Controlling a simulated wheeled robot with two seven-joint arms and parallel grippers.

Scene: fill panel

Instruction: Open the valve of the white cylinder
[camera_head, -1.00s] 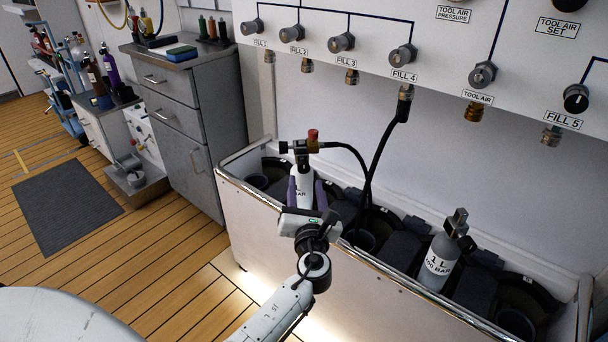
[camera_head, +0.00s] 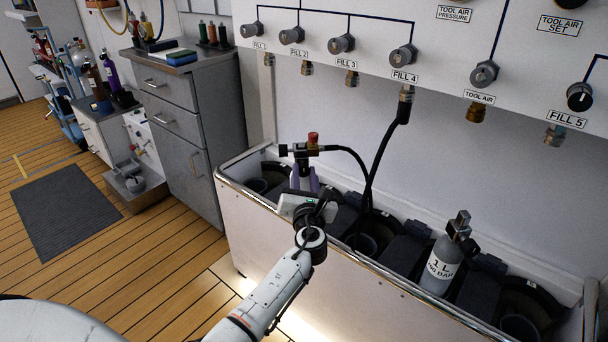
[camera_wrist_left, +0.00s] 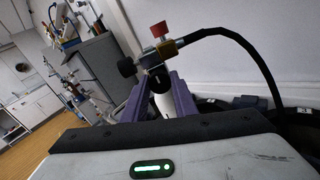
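The white cylinder (camera_head: 304,184) stands in the left part of the fill trough, mostly hidden by my left gripper. Its dark valve (camera_head: 300,152) has a black knob (camera_head: 283,149) on the left side, also clear in the left wrist view (camera_wrist_left: 126,67). A brass fitting with a red knob (camera_head: 313,137) and a black hose joins the valve on the right. My left gripper (camera_head: 305,178) has its purple fingers apart, one on each side of the cylinder's upper part just below the valve. I cannot tell whether they touch it. My right gripper is out of view.
A grey cylinder (camera_head: 441,264) stands in the trough (camera_head: 255,208) farther right. The hose (camera_head: 381,150) rises to the FILL 4 outlet on the wall panel (camera_head: 440,60).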

